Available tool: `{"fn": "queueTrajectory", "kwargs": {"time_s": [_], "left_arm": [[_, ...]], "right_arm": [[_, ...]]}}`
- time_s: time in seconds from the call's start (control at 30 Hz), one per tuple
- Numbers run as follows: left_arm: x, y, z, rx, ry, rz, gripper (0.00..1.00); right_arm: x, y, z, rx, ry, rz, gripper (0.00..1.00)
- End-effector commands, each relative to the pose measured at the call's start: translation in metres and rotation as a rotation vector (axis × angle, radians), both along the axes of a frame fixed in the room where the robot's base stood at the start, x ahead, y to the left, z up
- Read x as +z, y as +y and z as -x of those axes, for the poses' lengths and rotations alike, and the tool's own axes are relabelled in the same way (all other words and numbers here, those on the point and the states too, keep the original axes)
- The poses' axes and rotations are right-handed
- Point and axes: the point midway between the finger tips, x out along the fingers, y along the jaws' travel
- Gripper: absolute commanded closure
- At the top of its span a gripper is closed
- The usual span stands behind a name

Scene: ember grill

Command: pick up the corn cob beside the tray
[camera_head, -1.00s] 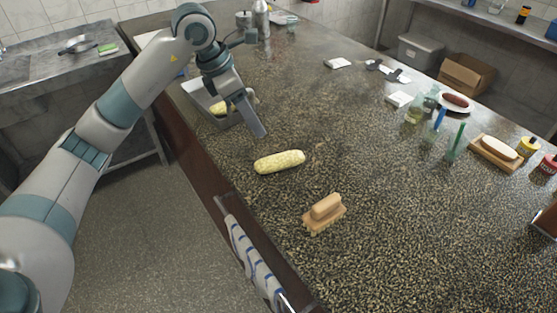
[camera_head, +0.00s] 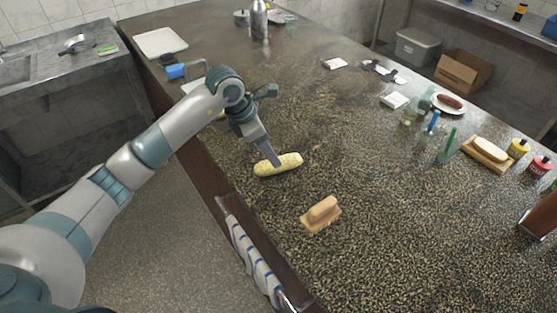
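The yellow corn cob (camera_head: 290,160) lies on the speckled counter, left of the picture's middle. My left gripper (camera_head: 274,162) points down at the cob, its fingertip overlapping the cob's upper edge in the picture. I cannot tell whether it touches the cob, and its finger gap does not show. The grey metal tray with a yellow cob in it, seen earlier at the counter's left edge, is now mostly hidden behind my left arm. My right gripper is not in view.
A wooden brush (camera_head: 321,213) lies on the counter in front of the cob. A striped towel (camera_head: 254,262) hangs at the counter's near edge. A white tray (camera_head: 160,42) stands at the back left. Bottles and a sausage plate (camera_head: 449,103) stand at the right. The counter right of the cob is clear.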

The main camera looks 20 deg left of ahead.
Motion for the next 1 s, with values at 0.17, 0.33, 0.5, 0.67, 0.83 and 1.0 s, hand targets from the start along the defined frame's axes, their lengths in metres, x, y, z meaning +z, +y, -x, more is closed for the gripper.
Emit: {"fn": "queueTrajectory", "kwargs": {"time_s": [0.17, 0.33, 0.5, 0.67, 0.83, 1.0], "left_arm": [[-0.008, -0.002, -0.002, 0.0, 0.001, -0.001, 0.43], [-0.009, -0.002, -0.002, 0.0, 0.0, -0.001, 0.43], [-0.009, -0.003, -0.002, 0.0, 0.001, -0.001, 0.43], [-0.014, -0.006, -0.004, 0.0, 0.002, 0.002, 0.43], [-0.029, -0.01, -0.009, 0.0, 0.004, 0.002, 0.43], [-0.048, -0.016, -0.014, 0.001, 0.004, 0.001, 0.43]], "right_arm": [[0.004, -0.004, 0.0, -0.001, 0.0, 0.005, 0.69], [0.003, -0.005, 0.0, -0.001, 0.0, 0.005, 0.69], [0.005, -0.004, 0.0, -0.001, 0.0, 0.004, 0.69], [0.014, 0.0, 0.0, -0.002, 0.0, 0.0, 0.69], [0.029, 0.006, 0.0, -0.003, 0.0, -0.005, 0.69], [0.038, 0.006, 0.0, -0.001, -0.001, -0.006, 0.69]]}}
